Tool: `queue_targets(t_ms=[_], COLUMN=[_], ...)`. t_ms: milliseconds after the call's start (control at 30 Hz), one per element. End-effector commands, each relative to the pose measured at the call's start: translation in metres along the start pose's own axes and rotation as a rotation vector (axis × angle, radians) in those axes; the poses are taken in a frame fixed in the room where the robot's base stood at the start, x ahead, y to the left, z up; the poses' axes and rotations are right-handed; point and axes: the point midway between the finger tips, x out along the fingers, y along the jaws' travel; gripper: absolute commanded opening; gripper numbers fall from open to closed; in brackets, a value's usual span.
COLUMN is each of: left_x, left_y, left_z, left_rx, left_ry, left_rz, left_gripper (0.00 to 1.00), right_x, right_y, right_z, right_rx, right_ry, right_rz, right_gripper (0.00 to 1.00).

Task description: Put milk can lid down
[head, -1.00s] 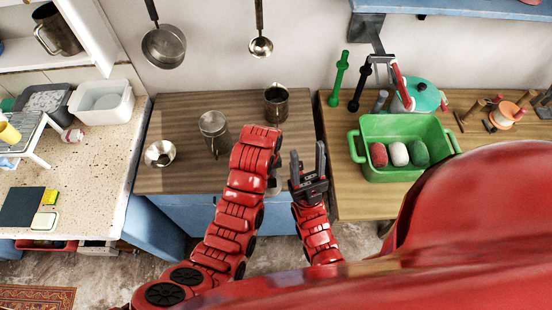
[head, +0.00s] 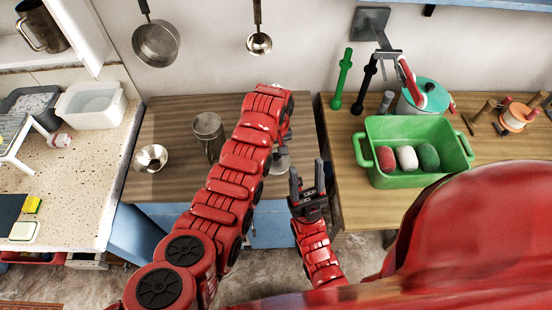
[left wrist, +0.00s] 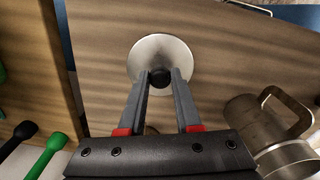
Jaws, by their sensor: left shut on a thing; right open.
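The milk can lid (left wrist: 150,50) is a round metal disc with a black knob, seen from above in the left wrist view. My left gripper (left wrist: 160,76) is shut on the knob. In the head view the lid (head: 278,162) shows partly beside my left forearm, near the front edge of the wooden worktop (head: 170,185). I cannot tell whether it touches the wood. A metal can with a handle (head: 208,135) stands to its left; a can also shows in the left wrist view (left wrist: 262,125). My right gripper (head: 307,185) is open and empty.
A green basin (head: 420,175) with several coloured items stands on the right-hand counter, across a gap. A pan (head: 156,43) and a ladle (head: 259,43) hang above. Bare wood lies around the lid.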

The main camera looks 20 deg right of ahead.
Motion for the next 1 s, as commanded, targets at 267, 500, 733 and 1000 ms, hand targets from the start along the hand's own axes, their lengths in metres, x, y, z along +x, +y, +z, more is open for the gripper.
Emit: queue_targets(t_ms=[267, 500, 733, 1000], left_x=[0.026, 0.034, 0.035, 0.037], left_y=[-0.001, -0.001, -0.001, -0.001], left_z=[0.001, 0.001, 0.001, 0.001], left_rx=[0.000, 0.000, 0.000, 0.000], left_ry=[-0.002, 0.000, 0.000, -0.001], left_rz=[-0.003, -0.001, -0.001, -0.001], left_gripper=[0.00, 0.00, 0.00, 0.62], right_x=[0.013, 0.013, 0.012, 0.010], right_y=[0.001, 0.001, 0.001, 0.001], right_z=[-0.002, -0.002, -0.002, -0.002], right_rx=[0.000, 0.000, 0.000, 0.000], right_ry=[0.000, 0.000, 0.000, 0.000], right_rz=[0.000, 0.000, 0.000, 0.000], right_gripper=[0.50, 0.50, 0.50, 0.50])
